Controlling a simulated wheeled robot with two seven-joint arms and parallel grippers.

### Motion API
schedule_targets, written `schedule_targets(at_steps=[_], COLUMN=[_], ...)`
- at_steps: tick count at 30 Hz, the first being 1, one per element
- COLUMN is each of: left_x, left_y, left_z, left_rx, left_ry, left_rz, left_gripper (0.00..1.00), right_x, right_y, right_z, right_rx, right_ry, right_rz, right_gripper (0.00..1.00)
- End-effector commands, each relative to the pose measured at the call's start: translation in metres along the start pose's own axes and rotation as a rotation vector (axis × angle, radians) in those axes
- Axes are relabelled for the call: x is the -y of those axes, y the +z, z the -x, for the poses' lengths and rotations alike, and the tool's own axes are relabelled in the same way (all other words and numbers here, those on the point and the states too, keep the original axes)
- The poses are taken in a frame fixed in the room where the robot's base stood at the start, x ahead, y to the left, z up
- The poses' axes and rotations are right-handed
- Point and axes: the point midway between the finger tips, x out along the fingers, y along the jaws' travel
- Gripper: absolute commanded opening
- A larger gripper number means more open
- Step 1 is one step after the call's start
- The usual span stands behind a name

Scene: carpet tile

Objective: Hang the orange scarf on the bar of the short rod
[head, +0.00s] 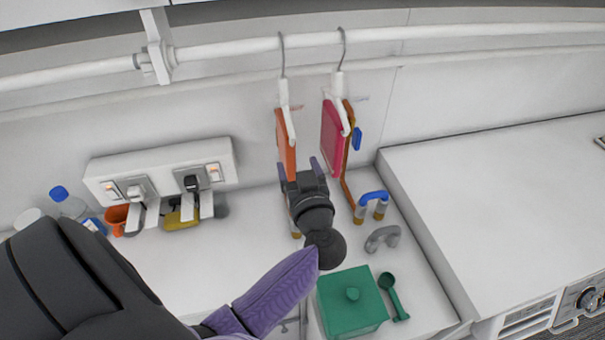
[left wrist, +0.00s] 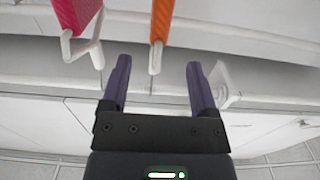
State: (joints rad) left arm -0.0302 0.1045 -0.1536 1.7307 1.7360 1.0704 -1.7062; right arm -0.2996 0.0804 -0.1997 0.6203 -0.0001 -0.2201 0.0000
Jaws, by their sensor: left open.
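The orange scarf (head: 286,143) hangs folded over a white hanger (head: 283,95), whose hook is over the white rod (head: 225,48). My left gripper (head: 300,168) is open, just below the scarf's lower end. In the left wrist view, the scarf (left wrist: 161,20) comes down from the top, with a pale hanger end below it. That end is between the two purple fingertips in the picture (left wrist: 156,68); I cannot tell whether they touch it. My right gripper is not in view.
A pink cloth (head: 333,140) hangs on a second hanger to the right. Below are a green box (head: 350,300), a green spoon (head: 393,295) and a blue-topped handle (head: 372,200). A socket panel (head: 160,172) is at left.

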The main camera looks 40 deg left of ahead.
Motion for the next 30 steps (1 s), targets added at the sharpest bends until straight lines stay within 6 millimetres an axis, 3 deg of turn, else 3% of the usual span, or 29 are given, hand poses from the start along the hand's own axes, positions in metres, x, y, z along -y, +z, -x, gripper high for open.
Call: schedule_targets(at_steps=[3, 9, 13, 20, 23, 30], left_x=[0.000, -0.001, 0.000, 0.000, 0.000, -0.001], left_y=[-0.002, -0.001, -0.001, -0.001, -0.001, -0.001], left_z=[-0.029, -0.066, -0.076, -0.078, -0.077, -0.077], left_rx=[-0.005, -0.005, -0.003, -0.003, -0.003, -0.003], left_ry=[-0.001, 0.002, 0.002, 0.003, 0.003, 0.003], left_rz=[0.001, 0.002, 0.003, 0.003, 0.003, 0.003], left_gripper=[0.76, 0.76, 0.76, 0.76, 0.60, 0.09], right_x=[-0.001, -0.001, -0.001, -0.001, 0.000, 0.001], right_y=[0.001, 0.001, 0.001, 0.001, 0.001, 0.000], right_z=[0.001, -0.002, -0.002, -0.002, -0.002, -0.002], right_rx=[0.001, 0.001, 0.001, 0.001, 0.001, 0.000], right_ry=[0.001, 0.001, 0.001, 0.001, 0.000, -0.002], right_rz=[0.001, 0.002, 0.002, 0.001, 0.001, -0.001], right_gripper=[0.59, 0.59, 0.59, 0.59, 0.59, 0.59])
